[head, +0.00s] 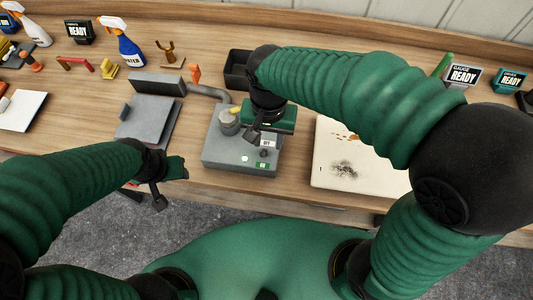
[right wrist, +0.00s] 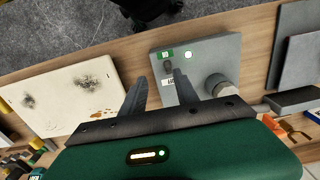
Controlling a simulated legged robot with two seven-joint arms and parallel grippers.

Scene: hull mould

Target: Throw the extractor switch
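The extractor unit is a grey box (head: 235,160) on the bench with a round knob-like cylinder and a pipe at its left. It also shows in the right wrist view (right wrist: 200,62). A small dark switch (right wrist: 168,69) stands on its top between a green label and a white label. In the head view the switch (head: 264,153) is small and near my right gripper (head: 263,136).
A pale stained board (head: 335,175) lies right of the box. A grey plate (head: 148,122) lies left. A black bin (head: 237,68) stands behind. Spray bottles (head: 124,45), small tools and READY gauges (head: 462,76) line the back.

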